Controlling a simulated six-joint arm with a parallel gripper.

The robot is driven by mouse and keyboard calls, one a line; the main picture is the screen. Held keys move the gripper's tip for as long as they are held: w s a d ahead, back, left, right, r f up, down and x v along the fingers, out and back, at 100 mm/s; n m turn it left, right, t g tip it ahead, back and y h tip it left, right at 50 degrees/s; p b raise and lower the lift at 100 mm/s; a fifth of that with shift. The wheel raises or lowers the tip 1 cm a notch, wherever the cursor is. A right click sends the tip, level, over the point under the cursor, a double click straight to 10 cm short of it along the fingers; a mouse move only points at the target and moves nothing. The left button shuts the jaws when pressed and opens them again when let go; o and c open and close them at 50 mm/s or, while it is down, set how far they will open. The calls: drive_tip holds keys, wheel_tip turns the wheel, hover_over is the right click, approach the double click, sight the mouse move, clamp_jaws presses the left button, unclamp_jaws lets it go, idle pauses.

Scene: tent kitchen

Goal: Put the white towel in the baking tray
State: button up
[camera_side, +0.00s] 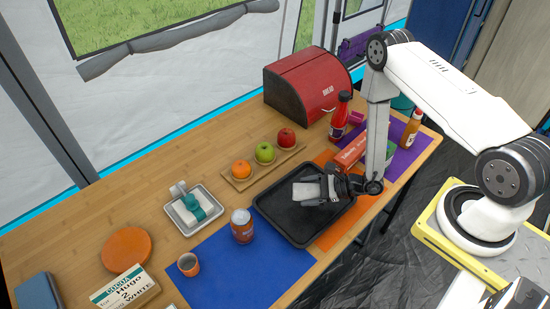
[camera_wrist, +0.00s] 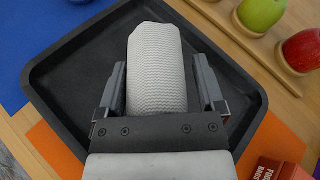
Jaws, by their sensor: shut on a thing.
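The white towel (camera_wrist: 156,72) is a rolled, textured bundle between the two fingers of my gripper (camera_wrist: 160,88). In the side view the towel (camera_side: 306,191) is held at the left end of my gripper (camera_side: 326,188), over the black baking tray (camera_side: 268,208). The wrist view shows the tray (camera_wrist: 70,72) behind and around the towel. My gripper is shut on the towel. I cannot tell whether the towel touches the tray floor. The gripper's palm hides the towel's near end.
A wooden holder with an orange, a green apple (camera_side: 265,152) and a red apple is behind the tray. A jar (camera_side: 242,226) stands at its left. A red box (camera_side: 350,153), a ketchup bottle (camera_side: 340,116) and a red bread box (camera_side: 307,84) are beyond. A small tray (camera_side: 194,210) holds another bundle.

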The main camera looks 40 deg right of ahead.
sight(308, 198)
drive_tip(key=shift+f, duration=1.6)
drive_tip(key=shift+f, duration=0.15)
drive_tip(key=o, duration=0.9)
drive_tip(key=shift+v, duration=6.05)
drive_tip(key=shift+a+r, duration=0.1)
drive_tip(key=shift+r, duration=0.1)
